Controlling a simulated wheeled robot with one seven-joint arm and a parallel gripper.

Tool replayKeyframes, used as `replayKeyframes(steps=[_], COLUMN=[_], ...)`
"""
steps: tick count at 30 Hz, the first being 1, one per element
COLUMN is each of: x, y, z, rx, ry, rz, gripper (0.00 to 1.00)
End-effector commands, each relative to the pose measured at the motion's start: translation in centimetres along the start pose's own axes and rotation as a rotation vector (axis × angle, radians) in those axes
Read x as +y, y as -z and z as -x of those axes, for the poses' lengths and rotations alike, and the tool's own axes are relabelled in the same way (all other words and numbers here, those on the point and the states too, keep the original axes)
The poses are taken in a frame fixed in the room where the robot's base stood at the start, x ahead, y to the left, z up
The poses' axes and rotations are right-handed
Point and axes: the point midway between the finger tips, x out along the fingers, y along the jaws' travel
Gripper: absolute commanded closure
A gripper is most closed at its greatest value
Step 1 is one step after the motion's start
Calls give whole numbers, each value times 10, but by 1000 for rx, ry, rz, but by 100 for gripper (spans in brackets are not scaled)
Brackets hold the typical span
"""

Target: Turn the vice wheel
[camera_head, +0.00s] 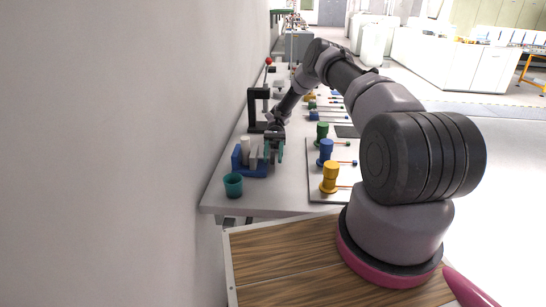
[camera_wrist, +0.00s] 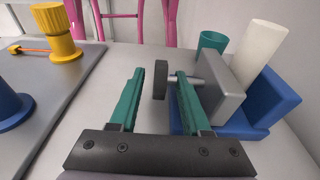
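The vice is a blue body with a grey jaw block (camera_wrist: 220,88); in the head view its blue base (camera_head: 240,163) stands near the table's left edge. Its wheel is a dark disc (camera_wrist: 160,80) on a short light shaft that runs right to the grey block. My gripper (camera_wrist: 158,78) has teal fingers and is open. The wheel shows between the fingertips with gaps on both sides, and the right finger overlaps the shaft in the picture. I cannot tell whether it touches. In the head view my gripper (camera_head: 274,152) is just right of the vice; the wheel is hidden.
A white cylinder (camera_wrist: 263,52) stands at the vice. A teal cup (camera_head: 233,185) is in front of it. Yellow (camera_head: 330,177), blue (camera_head: 326,152) and green (camera_head: 322,133) knobs stand on a grey plate to the right. A black frame (camera_head: 253,108) stands behind. The wall is close on the left.

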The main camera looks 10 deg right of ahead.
Motion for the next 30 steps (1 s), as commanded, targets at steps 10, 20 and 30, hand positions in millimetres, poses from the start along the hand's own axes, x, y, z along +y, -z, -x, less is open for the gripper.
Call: replayKeyframes(steps=[10,20,30], x=[0,0,0], y=[-14,-75,-98], z=[4,15,19], rx=[3,3,0], ry=[0,0,0], rz=[0,-1,0], gripper=[52,52,52])
